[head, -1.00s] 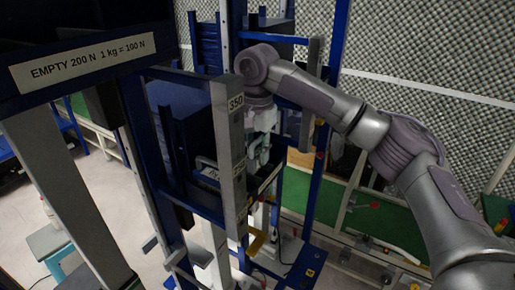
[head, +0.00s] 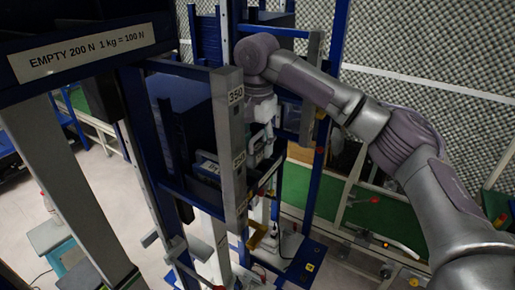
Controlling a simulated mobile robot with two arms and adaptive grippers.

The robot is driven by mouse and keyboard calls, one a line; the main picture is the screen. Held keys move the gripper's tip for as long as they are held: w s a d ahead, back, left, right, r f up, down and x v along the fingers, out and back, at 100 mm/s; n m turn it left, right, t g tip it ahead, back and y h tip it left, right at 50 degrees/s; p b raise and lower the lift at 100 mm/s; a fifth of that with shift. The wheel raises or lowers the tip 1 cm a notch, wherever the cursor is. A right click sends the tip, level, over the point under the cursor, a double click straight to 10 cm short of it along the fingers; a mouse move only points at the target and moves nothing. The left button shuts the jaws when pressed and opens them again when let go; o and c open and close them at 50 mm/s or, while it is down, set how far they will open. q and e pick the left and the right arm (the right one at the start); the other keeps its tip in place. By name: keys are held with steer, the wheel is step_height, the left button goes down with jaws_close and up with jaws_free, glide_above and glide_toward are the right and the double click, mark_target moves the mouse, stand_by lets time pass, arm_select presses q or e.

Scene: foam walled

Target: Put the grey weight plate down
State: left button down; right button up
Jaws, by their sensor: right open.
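My right arm comes in from the right, and its gripper (head: 257,150) points down behind the grey upright post marked 350 (head: 236,100). The post hides part of the fingers. The gripper is open, and I see nothing held between its fingers. I cannot make out the grey weight plate with certainty; it may be hidden behind the post or inside the blue frame. My left gripper is not in view.
A blue frame (head: 170,130) with a dark block inside stands close around the gripper. A labelled beam, "EMPTY 200 N" (head: 85,52), crosses the upper left. A yellow handle (head: 257,237) sits below the post. A textured foam wall (head: 430,60) is behind.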

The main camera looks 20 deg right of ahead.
mark_target(258, 135)
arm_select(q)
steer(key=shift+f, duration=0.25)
arm_select(e)
step_height(258, 135, up, 11)
steer(key=shift+r, duration=0.15)
stand_by(0.4)
